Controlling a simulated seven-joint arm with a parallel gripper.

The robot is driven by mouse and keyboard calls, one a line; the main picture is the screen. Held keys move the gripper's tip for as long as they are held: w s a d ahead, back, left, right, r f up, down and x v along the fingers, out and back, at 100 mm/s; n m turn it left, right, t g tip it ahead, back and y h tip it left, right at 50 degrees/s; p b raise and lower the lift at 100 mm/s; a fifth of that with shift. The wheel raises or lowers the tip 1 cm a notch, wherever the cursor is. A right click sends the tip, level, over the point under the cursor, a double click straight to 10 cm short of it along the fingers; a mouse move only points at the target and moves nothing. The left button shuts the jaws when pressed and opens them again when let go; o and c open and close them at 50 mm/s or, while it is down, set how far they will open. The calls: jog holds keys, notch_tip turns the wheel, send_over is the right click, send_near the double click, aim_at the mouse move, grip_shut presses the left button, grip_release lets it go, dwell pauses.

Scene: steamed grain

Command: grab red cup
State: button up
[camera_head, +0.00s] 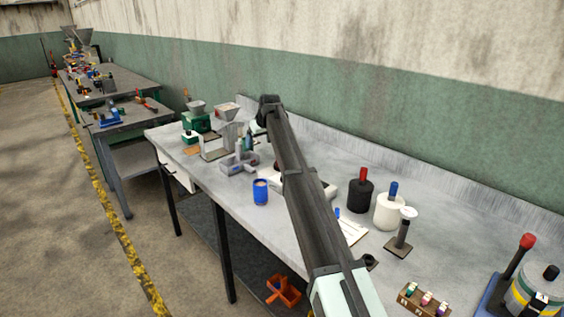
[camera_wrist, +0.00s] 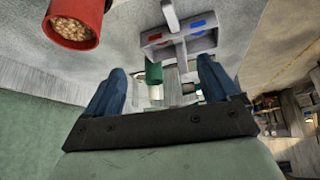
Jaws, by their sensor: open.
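The red cup (camera_wrist: 75,22) shows at the top left of the wrist view, cut off by the frame edge. It is filled with a brown grain. My gripper (camera_wrist: 160,66) is open, with its two blue fingers apart and nothing held between them. The cup lies outside the fingers, beyond the left one in the wrist view, and does not touch them. In the head view my arm crosses the table and hides most of the cup's area; I cannot clearly make out the cup or the fingers there.
A blue cup (camera_head: 261,191) stands near the table's front edge. A grey holder (camera_wrist: 180,38) with red and blue marks lies ahead of the fingers. Black (camera_head: 361,196) and white (camera_head: 389,211) containers stand right of my arm. A wall rises behind the table.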

jog(key=d+r+n+g, duration=0.2)
jog(key=d+r, duration=0.3)
jog(key=d, duration=0.7)
jog(key=shift+s+x, duration=0.15)
jog(key=shift+x, duration=3.25)
jog(key=shift+s+x, duration=0.15)
jog(key=shift+x, duration=3.25)
jog(key=shift+f, duration=0.1)
jog(key=c, duration=1.2)
